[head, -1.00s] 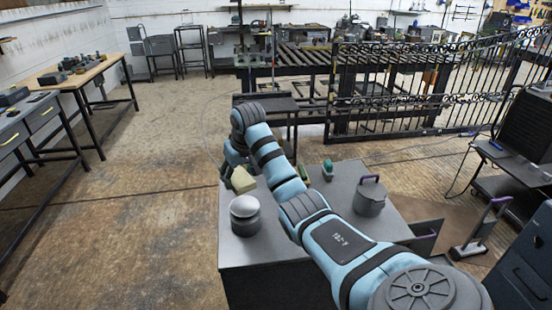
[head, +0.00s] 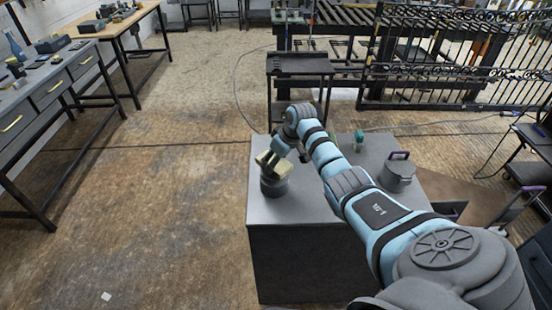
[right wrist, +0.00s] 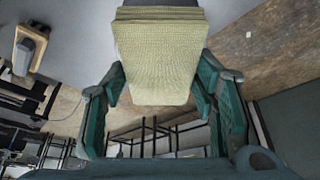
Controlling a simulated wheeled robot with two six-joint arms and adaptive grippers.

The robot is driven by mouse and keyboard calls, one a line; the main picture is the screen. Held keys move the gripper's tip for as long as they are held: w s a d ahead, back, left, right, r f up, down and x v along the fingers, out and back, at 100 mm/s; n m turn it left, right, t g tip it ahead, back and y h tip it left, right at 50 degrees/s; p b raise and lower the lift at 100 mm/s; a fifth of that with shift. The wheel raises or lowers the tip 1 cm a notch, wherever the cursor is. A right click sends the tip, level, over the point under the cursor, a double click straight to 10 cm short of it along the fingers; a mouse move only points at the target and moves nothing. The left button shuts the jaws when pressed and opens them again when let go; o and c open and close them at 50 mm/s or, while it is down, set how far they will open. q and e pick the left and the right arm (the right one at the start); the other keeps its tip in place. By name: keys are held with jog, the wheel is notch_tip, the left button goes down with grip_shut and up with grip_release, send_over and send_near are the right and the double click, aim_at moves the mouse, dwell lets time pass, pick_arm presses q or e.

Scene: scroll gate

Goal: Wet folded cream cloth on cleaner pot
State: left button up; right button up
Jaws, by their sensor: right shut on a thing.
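The folded cream cloth (head: 266,160) is in my right gripper (head: 280,153), over the round grey cleaner pot (head: 274,187) on the bench. The cloth hides most of the pot's top. I cannot tell whether it presses on the pot. In the right wrist view the cloth (right wrist: 160,62) fills the space between the green-sided fingers of the right gripper (right wrist: 160,82), its folded edges toward the top. A dark edge shows behind it at the top of that view. My left gripper is not in view.
The grey bench top (head: 312,208) is clear in front. A grey lidded pot with a purple handle (head: 398,172) stands at its right. A small green item (head: 359,141) stands at the back. A dark side table (head: 300,64) and an iron gate (head: 455,58) lie beyond.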

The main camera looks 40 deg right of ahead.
jog(key=shift+f+b, duration=0.65)
jog(key=shift+f, duration=0.35)
dwell(1.3)
dwell(0.5)
notch_tip(320, 180, up, 3)
jog(key=p, duration=0.2)
jog(key=shift+f+p, duration=0.2)
jog(key=shift+p, duration=0.2)
jog(key=shift+r, duration=2.25)
jog(key=shift+s+f, duration=0.1)
